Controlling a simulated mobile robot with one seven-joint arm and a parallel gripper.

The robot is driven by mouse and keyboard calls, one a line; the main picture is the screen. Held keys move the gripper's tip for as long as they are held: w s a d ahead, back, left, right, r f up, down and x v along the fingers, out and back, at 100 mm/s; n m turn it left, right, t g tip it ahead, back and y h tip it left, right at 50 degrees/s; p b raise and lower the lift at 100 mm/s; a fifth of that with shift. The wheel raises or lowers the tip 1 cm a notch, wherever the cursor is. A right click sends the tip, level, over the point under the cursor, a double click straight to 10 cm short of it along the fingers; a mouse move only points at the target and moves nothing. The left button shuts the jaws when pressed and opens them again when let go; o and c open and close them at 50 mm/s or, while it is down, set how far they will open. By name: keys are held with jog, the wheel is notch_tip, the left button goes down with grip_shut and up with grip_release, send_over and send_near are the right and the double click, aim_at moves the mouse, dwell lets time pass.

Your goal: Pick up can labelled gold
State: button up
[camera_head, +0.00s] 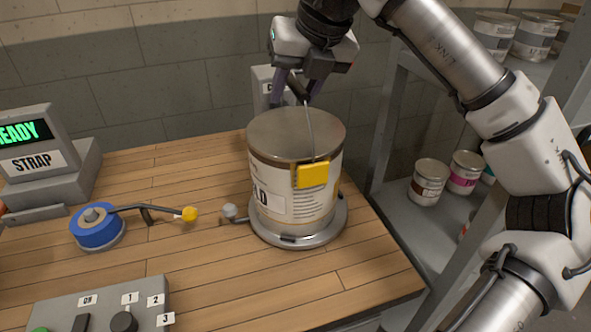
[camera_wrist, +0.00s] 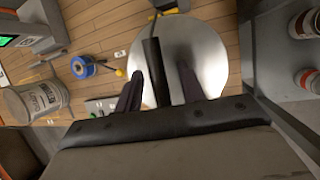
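A large can (camera_head: 295,135) with a grey metal lid and a pale label stands upright on a round metal base (camera_head: 335,228) on the wooden bench. The label's visible end reads roughly "LD"; the rest is turned away. A yellow tag (camera_head: 313,174) is on its side, and a wire handle stands raised above the lid. My gripper (camera_head: 296,97) is above the can, pointing down. In the wrist view its fingers (camera_wrist: 160,88) are apart on either side of the handle's black grip (camera_wrist: 152,65), with gaps visible on both sides. The lid (camera_wrist: 205,50) shows beneath.
A strapping display unit reading "READY" (camera_head: 45,160), a blue reel (camera_head: 97,226) with a yellow-tipped arm, and a control panel (camera_head: 105,305) are to the left. Grey shelving with several cans (camera_head: 428,182) stands right. Another can (camera_wrist: 38,100) shows in the wrist view's left.

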grip_shut()
jog(key=shift+r, duration=0.15)
